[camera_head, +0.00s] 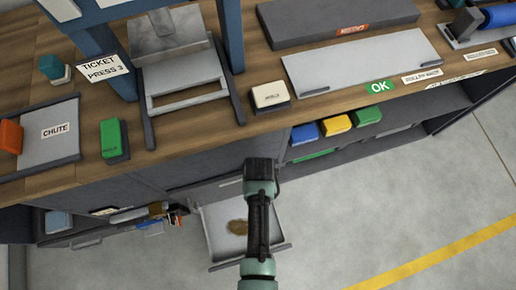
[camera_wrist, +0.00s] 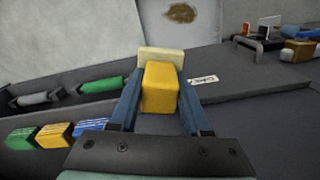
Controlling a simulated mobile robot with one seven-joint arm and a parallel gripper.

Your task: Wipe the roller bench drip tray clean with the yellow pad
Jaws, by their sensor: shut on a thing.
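My gripper (camera_wrist: 159,78) shows in the wrist view, its two blue fingers closed on the sides of the yellow pad (camera_wrist: 160,92). A cream block-shaped part (camera_wrist: 161,58) shows at the pad's far end. In the head view my arm hides the gripper and the pad. The drip tray (camera_head: 217,222) is a pale grey tray sticking out low from the bench front, with a brown stain (camera_head: 238,227) on its floor, partly behind my arm. In the wrist view the stain (camera_wrist: 181,13) lies beyond the pad, apart from it.
Blue (camera_head: 305,132), yellow (camera_head: 336,124) and green (camera_head: 367,116) pads stand on the shelf under the bench. Several small items (camera_head: 155,211) sit left of the tray. The bench top (camera_head: 190,132) overhangs above. Open floor (camera_head: 350,220) lies to the right.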

